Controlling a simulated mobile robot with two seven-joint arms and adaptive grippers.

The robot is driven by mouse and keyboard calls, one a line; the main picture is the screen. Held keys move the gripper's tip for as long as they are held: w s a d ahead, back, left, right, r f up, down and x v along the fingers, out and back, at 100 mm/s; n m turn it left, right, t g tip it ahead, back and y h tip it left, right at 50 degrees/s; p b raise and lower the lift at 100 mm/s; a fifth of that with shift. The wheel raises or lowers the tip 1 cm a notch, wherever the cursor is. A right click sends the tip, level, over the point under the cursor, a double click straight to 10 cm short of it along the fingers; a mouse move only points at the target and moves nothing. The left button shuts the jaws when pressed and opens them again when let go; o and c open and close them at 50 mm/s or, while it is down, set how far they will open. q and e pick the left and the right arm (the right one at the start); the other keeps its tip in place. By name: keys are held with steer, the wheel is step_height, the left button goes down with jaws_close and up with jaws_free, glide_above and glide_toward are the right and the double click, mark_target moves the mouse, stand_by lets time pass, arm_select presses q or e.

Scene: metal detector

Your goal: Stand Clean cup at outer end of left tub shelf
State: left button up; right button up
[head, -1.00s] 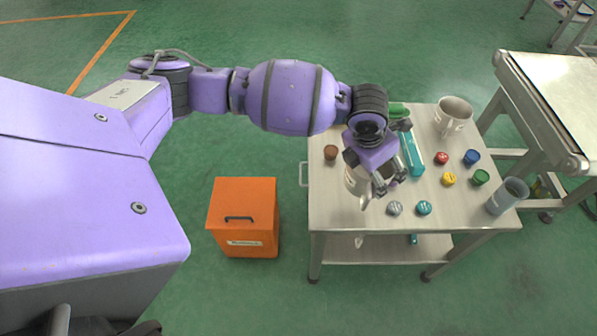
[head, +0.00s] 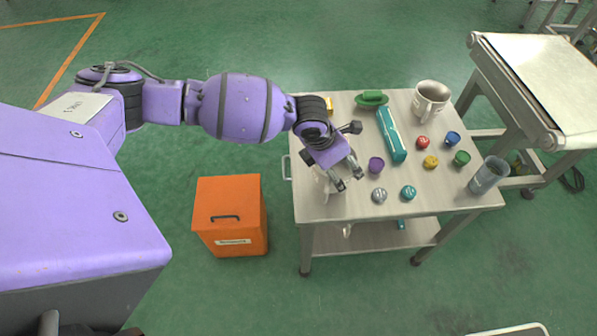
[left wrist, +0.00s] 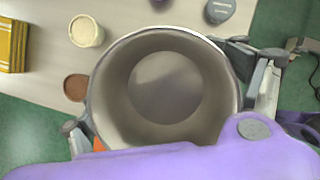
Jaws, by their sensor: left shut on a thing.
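A cream cup (head: 322,184) is held in my left gripper (head: 350,180) over the left front part of the table, partly hidden by the gripper. In the left wrist view the cup (left wrist: 165,90) is seen from above, with its round mouth open and its inside looking empty. The gripper's fingers are shut on it, at either side of its rim. I cannot tell whether its base is clear of the table. A second cream cup (head: 431,100) with a handle stands at the table's back right. I cannot make out a tub shelf. My right gripper is not in view.
A conveyor-like stand (head: 540,80) is at right. Green floor is open in front.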

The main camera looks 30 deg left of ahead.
arm_select(q)
step_height(320, 180, down, 4)
steer(key=shift+w+f, duration=0.1)
steer(key=shift+w, duration=0.05)
steer(key=o, duration=1.6)
steer(key=shift+f, duration=0.1)
